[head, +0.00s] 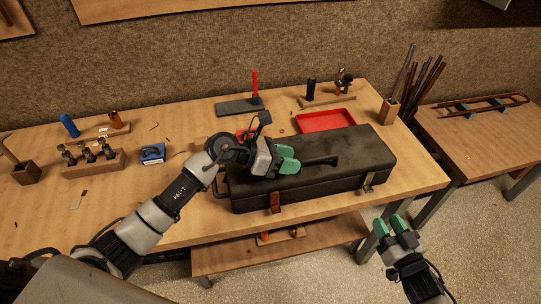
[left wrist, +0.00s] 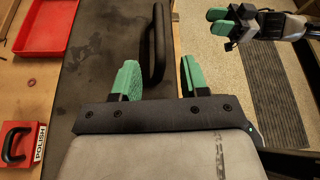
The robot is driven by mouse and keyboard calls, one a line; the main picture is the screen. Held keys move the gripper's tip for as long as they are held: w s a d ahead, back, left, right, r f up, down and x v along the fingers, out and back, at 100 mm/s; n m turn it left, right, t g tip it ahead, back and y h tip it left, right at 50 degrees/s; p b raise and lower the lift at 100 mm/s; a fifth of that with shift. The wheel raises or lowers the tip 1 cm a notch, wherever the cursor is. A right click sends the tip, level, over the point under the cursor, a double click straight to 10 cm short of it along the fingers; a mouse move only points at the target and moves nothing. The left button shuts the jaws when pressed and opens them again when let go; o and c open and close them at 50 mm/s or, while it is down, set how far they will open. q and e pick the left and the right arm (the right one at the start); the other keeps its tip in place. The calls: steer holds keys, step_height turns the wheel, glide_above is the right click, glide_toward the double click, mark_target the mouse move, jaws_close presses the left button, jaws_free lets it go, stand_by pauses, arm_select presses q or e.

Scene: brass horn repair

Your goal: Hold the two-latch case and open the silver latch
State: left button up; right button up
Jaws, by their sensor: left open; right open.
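The black two-latch case (head: 345,150) lies closed on the workbench. Its silver latch (head: 368,182) is on the front face at the right; a copper-coloured latch (head: 275,203) is at the left. A black handle (head: 322,161) is on the lid. My left gripper (head: 288,160) is open just over the lid at the handle's left end. In the left wrist view the handle (left wrist: 158,40) shows between and beyond its two green fingertips (left wrist: 160,78); contact is not visible. My right gripper (head: 390,226) is open and empty, off the bench's front edge, below and right of the silver latch.
A red tray (head: 325,120) stands behind the case. A small box marked polish (left wrist: 22,143) is beside it. Tools and a blue box (head: 152,154) occupy the bench's left. Rods stand in a wooden holder (head: 389,111) at the right. The floor before the right gripper is clear.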

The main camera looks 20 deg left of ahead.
arm_select(q)
steer(key=shift+x, duration=2.15)
jaws_close()
